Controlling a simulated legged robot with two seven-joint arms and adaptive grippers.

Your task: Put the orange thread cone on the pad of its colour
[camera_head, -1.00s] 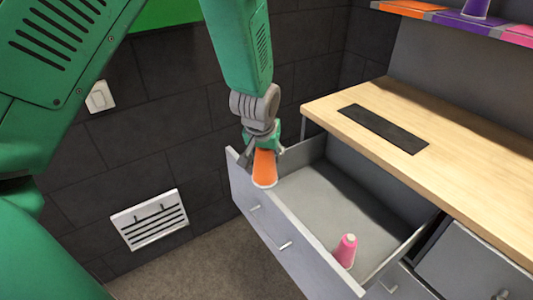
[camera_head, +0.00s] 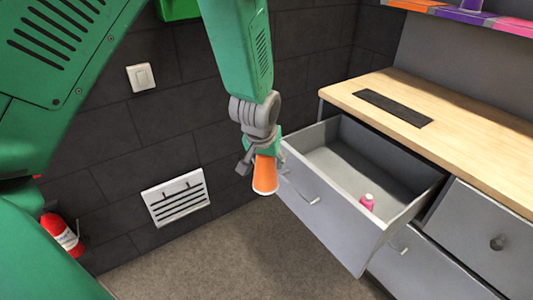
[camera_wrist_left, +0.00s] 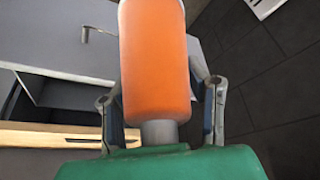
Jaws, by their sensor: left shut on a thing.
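The orange thread cone (camera_head: 265,176) is held in my left gripper (camera_head: 262,156), which is shut on it. The cone points down, just left of the open drawer's front and above the floor. In the left wrist view the cone (camera_wrist_left: 155,60) sits between the two fingers (camera_wrist_left: 160,105). On the shelf at the top right of the head view lie coloured pads: an orange pad (camera_head: 412,4), a purple pad (camera_head: 459,15) and a pink pad (camera_head: 514,24). A purple cone (camera_head: 471,5) stands on the purple pad, cut by the frame edge. My right gripper is not in view.
A pink cone (camera_head: 367,202) stands in the open grey drawer (camera_head: 325,222). The wooden worktop (camera_head: 465,135) has a dark inset strip (camera_head: 393,107) and otherwise free room. A fire extinguisher (camera_head: 62,235) and a vent (camera_head: 176,197) are at the left.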

